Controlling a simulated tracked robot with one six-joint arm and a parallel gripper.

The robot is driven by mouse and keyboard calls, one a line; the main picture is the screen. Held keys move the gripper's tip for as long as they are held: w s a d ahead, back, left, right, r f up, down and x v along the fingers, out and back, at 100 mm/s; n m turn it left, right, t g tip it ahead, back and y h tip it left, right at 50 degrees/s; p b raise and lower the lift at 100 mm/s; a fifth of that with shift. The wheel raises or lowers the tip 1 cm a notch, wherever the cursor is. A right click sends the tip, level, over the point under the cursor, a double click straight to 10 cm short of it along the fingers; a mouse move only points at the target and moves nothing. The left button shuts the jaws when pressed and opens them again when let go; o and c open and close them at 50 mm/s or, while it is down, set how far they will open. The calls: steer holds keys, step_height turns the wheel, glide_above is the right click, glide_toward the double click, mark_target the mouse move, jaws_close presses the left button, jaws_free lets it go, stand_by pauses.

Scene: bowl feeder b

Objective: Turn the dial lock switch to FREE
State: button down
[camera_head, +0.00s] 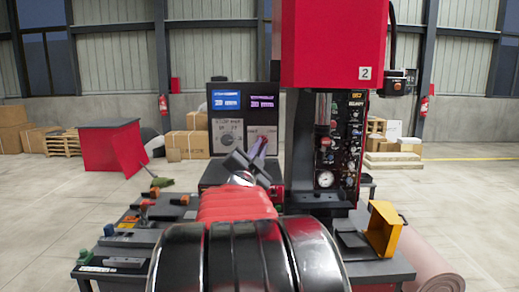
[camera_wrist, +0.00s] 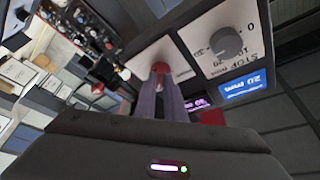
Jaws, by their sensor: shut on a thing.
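My gripper (camera_wrist: 161,82) is shut on a red knob (camera_wrist: 160,67) on a white plate (camera_wrist: 150,55) of the control panel. This knob seems to be the dial lock switch; its FREE mark and setting cannot be read. In the head view my gripper (camera_head: 262,143) reaches the panel's right-hand plate, and the fingers hide most of the knob. Beside it is another white plate (camera_head: 222,147) with a round grey knob (camera_head: 228,138). That grey knob also shows in the wrist view (camera_wrist: 226,43), near printed numbers, and is apart from my fingers.
A blue display (camera_head: 226,100) and a purple display (camera_head: 262,101) sit above the plates. A tall red machine housing (camera_head: 333,45) stands just to the right, over a dark panel of gauges (camera_head: 340,150). A yellow bracket (camera_head: 384,229) and several small parts lie on the benches.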

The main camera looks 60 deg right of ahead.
steer(key=shift+s+d, duration=0.1)
steer(key=shift+d, duration=0.15)
steer(key=shift+n, duration=0.6)
steer(key=shift+s+n+t, duration=0.15)
steer(key=shift+n+t, duration=0.25)
steer(key=shift+n, duration=0.3)
steer(key=n+t, duration=0.1)
steer(key=n, duration=0.1)
steer(key=n+t, duration=0.1)
steer(key=n, duration=0.1)
steer(key=shift+s+d+n, duration=0.15)
steer(key=shift+s+n, duration=0.05)
steer(key=shift+n, duration=0.1)
steer(key=shift+s+d+r+n+t+y, duration=0.15)
steer(key=shift+n+t+y, duration=0.9)
steer(key=shift+n, duration=1.95)
steer(key=shift+s+n+t+y, duration=0.1)
steer(key=shift+n+t+y, duration=0.6)
steer(key=shift+n+t, duration=1.55)
steer(key=shift+s+d+r+n+t+y, duration=0.15)
steer(key=shift+n+t+y, duration=0.55)
steer(key=shift+n, duration=3.05)
steer(key=shift+a+f, duration=0.1)
